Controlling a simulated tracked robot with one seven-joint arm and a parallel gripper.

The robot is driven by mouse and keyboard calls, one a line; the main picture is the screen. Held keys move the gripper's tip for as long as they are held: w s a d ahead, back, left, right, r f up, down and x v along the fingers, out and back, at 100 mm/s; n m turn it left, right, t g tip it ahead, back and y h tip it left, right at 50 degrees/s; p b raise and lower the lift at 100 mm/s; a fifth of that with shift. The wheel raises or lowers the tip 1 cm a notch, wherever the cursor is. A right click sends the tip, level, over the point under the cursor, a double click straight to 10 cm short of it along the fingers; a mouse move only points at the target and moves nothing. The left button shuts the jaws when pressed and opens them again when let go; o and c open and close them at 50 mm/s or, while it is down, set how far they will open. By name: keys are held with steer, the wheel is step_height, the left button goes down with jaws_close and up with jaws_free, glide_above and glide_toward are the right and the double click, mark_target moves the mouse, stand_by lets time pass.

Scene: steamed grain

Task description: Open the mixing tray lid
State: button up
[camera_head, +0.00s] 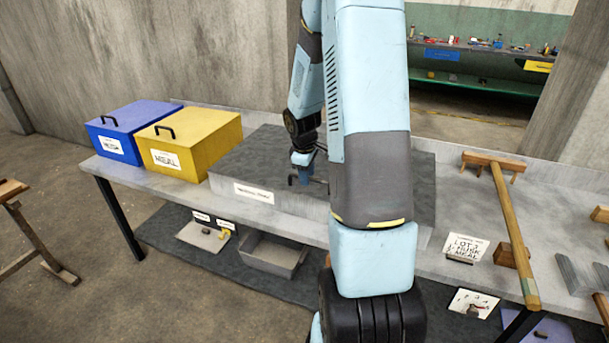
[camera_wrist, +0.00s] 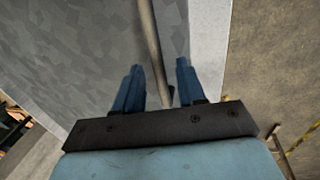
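The mixing tray (camera_head: 300,212) is a long, low grey box on the bench, with a white label on its front. Its grey lid (camera_head: 245,160) lies flat and closed on top. A thin handle bar (camera_head: 292,180) stands near the front of the lid, and it also shows in the wrist view (camera_wrist: 150,45). My gripper (camera_head: 305,178) points down at the handle. In the wrist view its two blue fingers (camera_wrist: 160,66) are apart, one on each side of the bar, with gaps visible. My arm hides the right middle part of the tray.
A blue box (camera_head: 125,128) and a yellow meal box (camera_head: 195,145) stand left of the tray. A wooden T-shaped rake (camera_head: 510,235), a card (camera_head: 465,247) and small blocks lie to the right. A metal pan (camera_head: 272,257) sits on the lower shelf.

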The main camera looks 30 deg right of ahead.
jaws_close()
stand_by(0.4)
